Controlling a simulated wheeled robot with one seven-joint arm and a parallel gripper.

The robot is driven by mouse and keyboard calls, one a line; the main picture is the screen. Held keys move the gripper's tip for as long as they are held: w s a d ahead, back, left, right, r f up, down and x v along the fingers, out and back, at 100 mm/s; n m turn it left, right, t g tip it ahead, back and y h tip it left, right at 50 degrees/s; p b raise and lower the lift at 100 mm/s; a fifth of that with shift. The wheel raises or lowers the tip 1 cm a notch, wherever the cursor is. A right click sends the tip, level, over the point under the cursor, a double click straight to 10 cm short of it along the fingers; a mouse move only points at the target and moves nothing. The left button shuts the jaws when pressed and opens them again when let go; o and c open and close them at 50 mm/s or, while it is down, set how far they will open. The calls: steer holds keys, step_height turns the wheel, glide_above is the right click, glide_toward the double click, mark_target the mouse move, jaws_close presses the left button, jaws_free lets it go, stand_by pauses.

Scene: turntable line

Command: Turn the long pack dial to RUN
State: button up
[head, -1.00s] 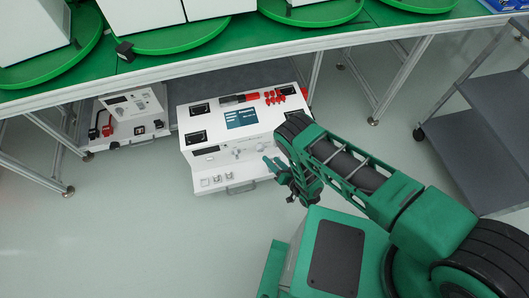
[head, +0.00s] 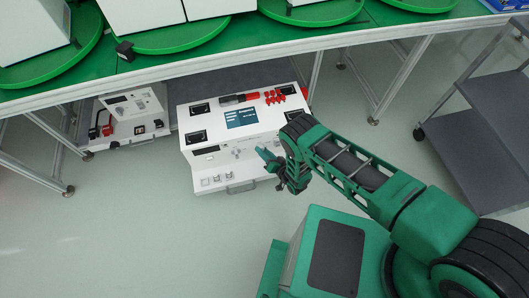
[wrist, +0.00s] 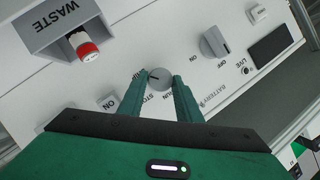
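The long pack (head: 215,160) is the larger white unit on the low shelf in the head view. In the wrist view its round grey dial (wrist: 159,79) lies between my two fingertips, with a dark pointer mark toward the picture's left. STOP and RUN labels, upside down, show just below the dial, partly covered by the fingers. My gripper (wrist: 160,80) has one finger on each side of the dial; it looks open, with a thin gap at the left finger. Contact at the right finger is unclear. In the head view my gripper (head: 266,160) is at the pack's front right.
A smaller white unit (head: 130,112) is left of the pack. The table edge (head: 200,61) overhangs.

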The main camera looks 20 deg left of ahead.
steer(key=shift+c, duration=1.2)
steer(key=n+t+h, duration=0.1)
steer(key=n+h, duration=0.1)
steer(key=n, duration=0.1)
steer(key=a+n+t+h, duration=0.1)
steer(key=n+h, duration=0.2)
steer(key=n, duration=0.1)
steer(key=n+t+h, duration=0.2)
steer(key=n, duration=0.1)
steer(key=shift+s+a+r+n+h, duration=0.15)
steer(key=shift+s+a+n+h, duration=0.15)
steer(key=shift+s+h, duration=0.1)
steer(key=shift+t, duration=0.3)
steer(key=o, duration=1)
